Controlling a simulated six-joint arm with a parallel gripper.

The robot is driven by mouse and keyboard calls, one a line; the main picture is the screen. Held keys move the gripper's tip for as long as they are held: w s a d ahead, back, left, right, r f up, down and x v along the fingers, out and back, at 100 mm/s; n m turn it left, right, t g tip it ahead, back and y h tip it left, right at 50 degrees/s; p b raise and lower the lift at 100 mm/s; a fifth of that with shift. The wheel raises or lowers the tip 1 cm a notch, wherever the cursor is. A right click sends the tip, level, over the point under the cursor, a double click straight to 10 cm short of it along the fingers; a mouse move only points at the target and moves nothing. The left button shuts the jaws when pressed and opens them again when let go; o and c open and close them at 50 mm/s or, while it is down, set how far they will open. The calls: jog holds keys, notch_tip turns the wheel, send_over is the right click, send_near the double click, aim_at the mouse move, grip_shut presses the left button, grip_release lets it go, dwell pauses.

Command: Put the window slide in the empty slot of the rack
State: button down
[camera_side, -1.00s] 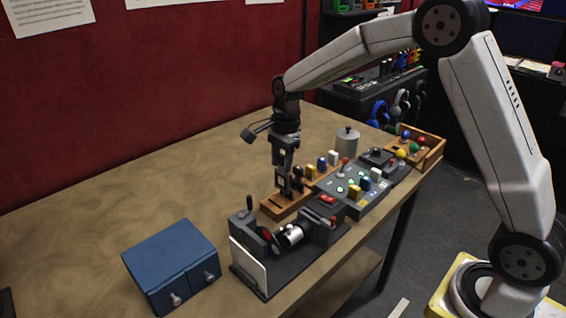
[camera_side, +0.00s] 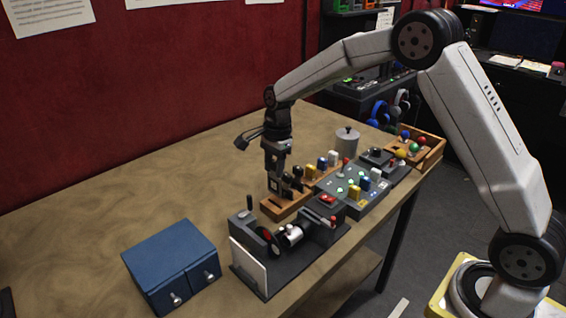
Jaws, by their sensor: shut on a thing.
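My gripper (camera_side: 276,178) points down over the left end of the wooden rack (camera_side: 272,210). It is shut on a small dark piece, which looks like the window slide (camera_side: 275,186). The slide is upright and close above the rack; I cannot tell whether its lower edge touches or enters a slot. The slot under the slide is too small and partly hidden to make out.
A dark device with a silver cylinder (camera_side: 291,236) and white plate (camera_side: 248,263) stands in front. A blue drawer box (camera_side: 170,262) is at front left. A button panel (camera_side: 352,192), grey canister (camera_side: 347,142) and wooden tray (camera_side: 432,153) stand right. The table's left is clear.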

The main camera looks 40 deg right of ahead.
aim_at(275, 194)
jog(key=shift+f, duration=1.05)
jog(key=shift+f, duration=1.95)
dwell(3.5)
jog(key=shift+c, duration=1)
grip_release()
jog(key=shift+o, duration=0.2)
jog(key=shift+o, duration=0.5)
jog(key=shift+r, duration=0.2)
